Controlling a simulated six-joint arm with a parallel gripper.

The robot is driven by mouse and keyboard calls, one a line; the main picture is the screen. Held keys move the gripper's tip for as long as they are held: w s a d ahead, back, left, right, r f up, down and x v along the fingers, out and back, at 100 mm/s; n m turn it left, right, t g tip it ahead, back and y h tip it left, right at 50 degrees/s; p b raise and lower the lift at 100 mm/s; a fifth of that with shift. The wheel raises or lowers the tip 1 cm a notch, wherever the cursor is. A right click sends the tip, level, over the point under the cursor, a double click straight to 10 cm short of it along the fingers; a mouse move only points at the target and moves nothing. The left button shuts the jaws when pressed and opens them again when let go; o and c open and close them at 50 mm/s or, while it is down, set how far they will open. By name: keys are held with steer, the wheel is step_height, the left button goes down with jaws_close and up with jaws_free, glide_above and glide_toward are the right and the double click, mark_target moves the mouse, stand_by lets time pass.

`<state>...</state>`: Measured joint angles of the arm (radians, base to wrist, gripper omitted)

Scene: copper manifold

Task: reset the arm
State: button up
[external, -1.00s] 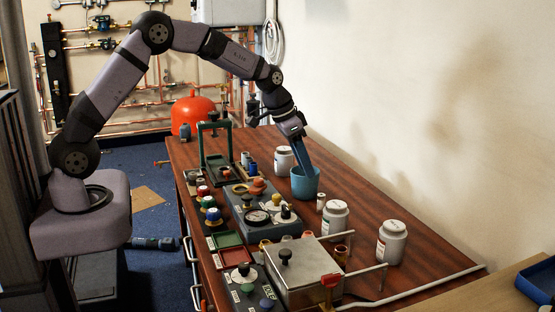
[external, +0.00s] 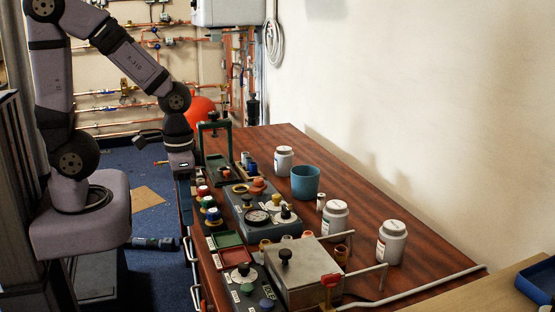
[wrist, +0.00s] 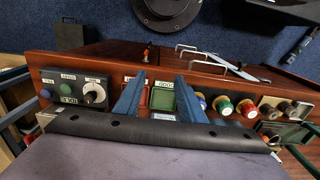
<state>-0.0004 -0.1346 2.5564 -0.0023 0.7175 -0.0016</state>
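My gripper (external: 186,218) hangs pointing down by the left edge of the wooden bench (external: 352,205), beside the control panels. It also shows in the wrist view (wrist: 160,82), where its two blue fingers stand apart with nothing between them. My arm is folded back, with its elbow high near the top left of the external view. The blue cup (external: 305,184) stands upright on the bench, well to the right of my gripper.
White jars (external: 335,218) stand right of the panels. A green frame (external: 213,140) rises just right of my wrist. Coloured knobs (external: 208,203) and red and green trays (external: 228,240) line the near edge. A metal box (external: 303,272) with a black knob sits in front.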

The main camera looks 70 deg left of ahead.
stand_by(0.3)
step_height(320, 180, up, 10)
steer(key=p, duration=1)
step_height(320, 180, down, 20)
steer(key=b, duration=2)
steer(key=shift+f, duration=0.2)
